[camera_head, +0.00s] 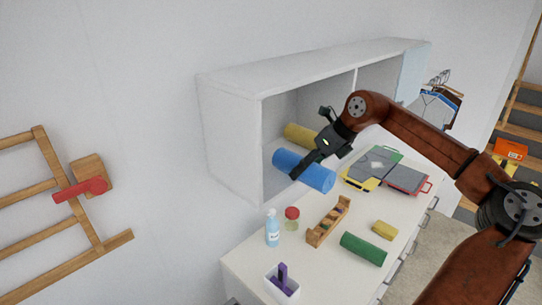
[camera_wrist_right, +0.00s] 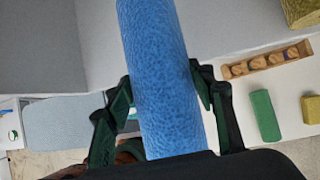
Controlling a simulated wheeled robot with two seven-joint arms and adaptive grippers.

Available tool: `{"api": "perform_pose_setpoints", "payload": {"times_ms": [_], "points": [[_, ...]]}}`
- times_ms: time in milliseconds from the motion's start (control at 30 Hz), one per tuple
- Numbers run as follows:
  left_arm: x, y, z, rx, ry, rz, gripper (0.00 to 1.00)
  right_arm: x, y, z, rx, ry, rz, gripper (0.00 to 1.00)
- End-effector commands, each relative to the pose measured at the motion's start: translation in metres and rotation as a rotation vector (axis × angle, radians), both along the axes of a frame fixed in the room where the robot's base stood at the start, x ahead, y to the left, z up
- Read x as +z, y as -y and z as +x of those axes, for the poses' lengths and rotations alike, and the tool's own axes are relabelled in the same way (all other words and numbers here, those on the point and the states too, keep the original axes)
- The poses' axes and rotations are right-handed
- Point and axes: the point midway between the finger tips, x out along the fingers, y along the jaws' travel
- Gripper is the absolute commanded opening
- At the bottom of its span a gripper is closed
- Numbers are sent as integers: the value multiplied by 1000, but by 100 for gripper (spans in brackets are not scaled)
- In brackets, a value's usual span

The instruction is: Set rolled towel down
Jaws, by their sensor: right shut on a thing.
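A blue rolled towel (camera_head: 290,165) is at the open front of the left compartment of the white shelf unit (camera_head: 231,140) in the head view. My right gripper (camera_head: 313,148) is shut around its upper side. In the right wrist view the blue towel (camera_wrist_right: 160,75) runs lengthwise between the two dark fingers of the right gripper (camera_wrist_right: 165,100). I cannot tell whether the towel touches the surface under it. A yellow roll (camera_head: 300,136) lies behind it inside the compartment. My left gripper is not in view.
On the white counter (camera_head: 246,262) stand a spray bottle (camera_head: 272,230), a red-lidded jar (camera_head: 292,217), a wooden rack (camera_head: 328,222), a green roll (camera_head: 363,249), a yellow block (camera_head: 384,230) and a white holder (camera_head: 282,285). Flat cases (camera_head: 375,167) lie right of the towel.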

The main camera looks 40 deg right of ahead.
Motion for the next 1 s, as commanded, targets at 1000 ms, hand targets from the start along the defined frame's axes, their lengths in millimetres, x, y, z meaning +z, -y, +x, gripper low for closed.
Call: {"api": "perform_pose_setpoints", "payload": {"times_ms": [1000], "points": [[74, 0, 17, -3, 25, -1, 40, -7, -40, 118, 2, -3, -2, 20]]}}
